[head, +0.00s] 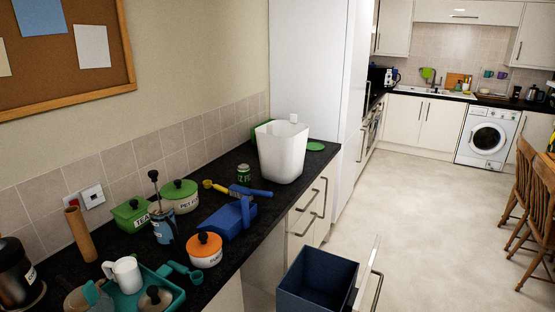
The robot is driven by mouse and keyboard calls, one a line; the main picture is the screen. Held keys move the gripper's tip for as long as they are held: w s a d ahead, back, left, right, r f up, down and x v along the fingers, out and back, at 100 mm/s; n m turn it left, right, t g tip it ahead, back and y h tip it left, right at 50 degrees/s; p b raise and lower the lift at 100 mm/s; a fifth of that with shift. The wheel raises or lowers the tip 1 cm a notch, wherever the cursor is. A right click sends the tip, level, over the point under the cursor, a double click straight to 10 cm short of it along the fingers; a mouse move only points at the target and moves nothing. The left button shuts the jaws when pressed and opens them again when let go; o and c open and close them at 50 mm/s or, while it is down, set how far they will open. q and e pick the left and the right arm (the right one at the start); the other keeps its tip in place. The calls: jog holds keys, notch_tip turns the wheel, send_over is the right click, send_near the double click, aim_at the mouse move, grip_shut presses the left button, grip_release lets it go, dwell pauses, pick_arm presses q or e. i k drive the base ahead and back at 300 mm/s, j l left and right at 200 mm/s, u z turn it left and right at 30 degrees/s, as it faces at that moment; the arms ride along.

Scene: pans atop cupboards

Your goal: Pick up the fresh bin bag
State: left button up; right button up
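I cannot make out a bin bag for certain. A white, square, open-topped bin or bag-like container (282,152) stands upright on the dark worktop, near its far end. A small white piece (293,118) shows at its back rim; I cannot tell what it is. A dark blue bin (316,282) stands low in front of the cupboards, by an opened drawer front (368,280). Its inside looks empty as far as it shows. Neither of my grippers is in view.
The worktop (233,165) holds a blue dustpan (229,217), a blue brush (250,192), a green can (244,173), an orange lidded pot (205,250), green tins (132,215) and a teal tray (170,292). Chairs (535,190) stand right. The pale floor (425,220) between is clear.

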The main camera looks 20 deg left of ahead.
aim_at(282, 144)
jog(key=l+z, duration=0.1)
jog(key=z, duration=0.3)
jog(key=l+z, duration=0.15)
jog(key=z, duration=0.25)
jog(key=l+z, duration=0.1)
jog(key=z, duration=0.25)
jog(key=i+u, duration=0.15)
jog(key=i, duration=0.35)
jog(key=i+l+u, duration=0.15)
jog(key=i, duration=0.3)
jog(key=i+l+u, duration=0.2)
jog(key=i, duration=0.3)
jog(key=i+l+u, duration=0.15)
jog(key=i, duration=0.3)
jog(key=i+l+u, duration=0.15)
jog(key=i, duration=0.3)
jog(key=i+j+u, duration=0.15)
jog(key=i+u, duration=0.65)
jog(key=i, duration=0.25)
jog(key=i+l+u, duration=0.25)
jog(key=i+u, duration=0.15)
jog(key=i+l+u, duration=0.4)
jog(key=i, duration=0.15)
jog(key=i+j, duration=0.05)
